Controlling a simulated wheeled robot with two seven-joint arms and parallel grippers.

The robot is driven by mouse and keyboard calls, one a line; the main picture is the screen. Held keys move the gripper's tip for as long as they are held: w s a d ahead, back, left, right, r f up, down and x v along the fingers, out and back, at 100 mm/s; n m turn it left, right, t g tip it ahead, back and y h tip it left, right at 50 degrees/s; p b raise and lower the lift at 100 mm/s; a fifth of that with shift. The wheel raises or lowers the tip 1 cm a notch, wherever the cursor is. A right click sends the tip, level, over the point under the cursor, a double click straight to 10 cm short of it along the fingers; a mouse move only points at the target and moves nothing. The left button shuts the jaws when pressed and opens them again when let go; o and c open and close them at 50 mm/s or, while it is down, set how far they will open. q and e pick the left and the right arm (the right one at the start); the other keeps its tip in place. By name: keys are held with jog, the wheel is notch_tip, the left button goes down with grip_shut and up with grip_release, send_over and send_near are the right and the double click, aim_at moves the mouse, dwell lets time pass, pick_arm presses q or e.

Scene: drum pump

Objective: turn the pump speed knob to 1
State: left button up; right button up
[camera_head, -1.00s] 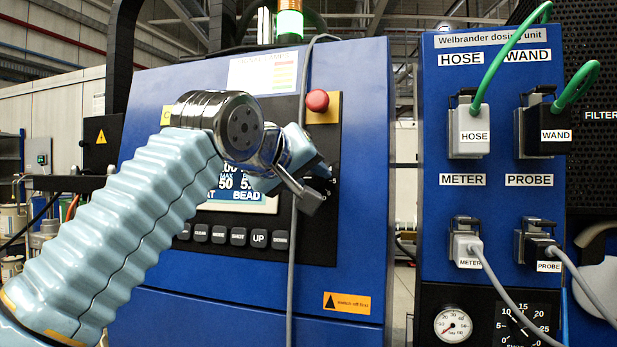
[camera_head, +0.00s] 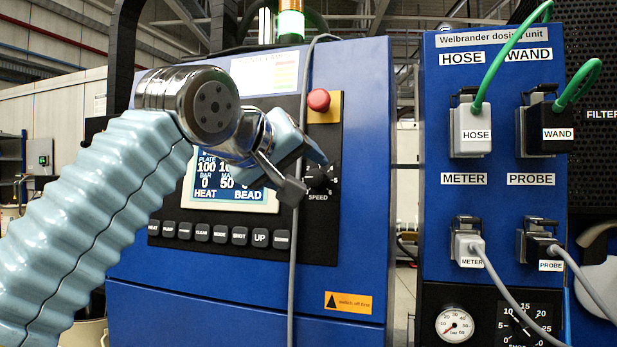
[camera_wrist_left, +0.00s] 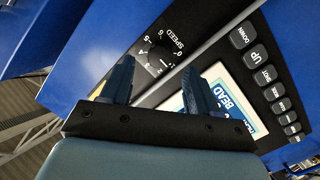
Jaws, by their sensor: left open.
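The speed knob (camera_head: 319,179) is a small black dial on the dark control panel, labelled SPEED, partly covered by my left gripper in the head view. The wrist view shows the knob (camera_wrist_left: 160,57) whole, with a numbered scale around it; I cannot read its setting surely. My left gripper (camera_head: 309,171) is open and empty in front of the panel. In the wrist view its fingertips (camera_wrist_left: 157,76) spread below the knob, apart from it as far as I can see. My right gripper is not in view.
A grey cable (camera_head: 293,255) hangs down the panel beside the knob; it crosses the wrist view diagonally. A red mushroom button (camera_head: 318,100) sits above the knob. A display (camera_head: 235,192) and a row of push buttons (camera_head: 220,234) lie left. The dosing unit (camera_head: 432,200) stands right.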

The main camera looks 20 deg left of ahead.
pick_arm(q)
jog(key=v, duration=0.9)
jog(key=shift+s, duration=0.35)
